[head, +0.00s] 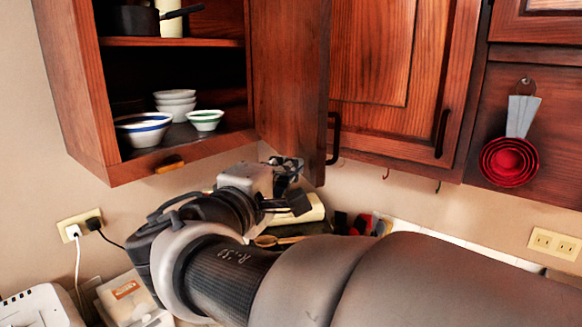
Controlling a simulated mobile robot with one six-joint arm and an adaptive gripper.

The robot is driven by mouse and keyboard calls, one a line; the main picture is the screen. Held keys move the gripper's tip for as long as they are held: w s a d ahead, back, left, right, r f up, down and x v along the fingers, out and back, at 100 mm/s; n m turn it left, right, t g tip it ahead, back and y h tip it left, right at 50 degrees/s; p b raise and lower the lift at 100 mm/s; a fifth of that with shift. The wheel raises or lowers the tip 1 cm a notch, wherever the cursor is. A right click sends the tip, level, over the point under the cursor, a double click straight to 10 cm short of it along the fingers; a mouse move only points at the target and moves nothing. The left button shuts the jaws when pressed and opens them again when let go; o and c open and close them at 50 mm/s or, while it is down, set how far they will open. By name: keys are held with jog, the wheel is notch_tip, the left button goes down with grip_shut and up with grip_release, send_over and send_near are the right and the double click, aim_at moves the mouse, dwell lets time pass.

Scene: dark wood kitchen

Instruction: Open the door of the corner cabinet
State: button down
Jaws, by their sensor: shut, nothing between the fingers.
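The corner cabinet (95,110) is at the upper left, with its inside in view. Its reddish wood door (288,75) stands swung out to the right of the opening. A dark bar handle (334,138) shows at the door's outer edge, low down. My gripper (294,188) is shut and empty, near the door's bottom edge and left of the handle. It overlaps the lower part of the door in the picture; I cannot tell whether it touches. My arm reaches in from the lower right and hides part of the counter.
Bowls (143,129) and a dark pan (130,20) stand inside the cabinet. A closed cabinet door (380,60) is to the right. Red measuring cups (509,160) hang farther right. A white appliance (40,307) and cluttered counter lie below.

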aim_at(311, 169)
jog(key=d+b, duration=0.2)
jog(key=w+d+b, duration=0.1)
jog(key=d, duration=0.1)
jog(key=shift+w+d+f+b, duration=0.2)
jog(key=shift+d+b, duration=0.15)
jog(key=shift+w+d+r, duration=0.15)
jog(key=shift+d, duration=0.2)
jog(key=shift+a, duration=0.1)
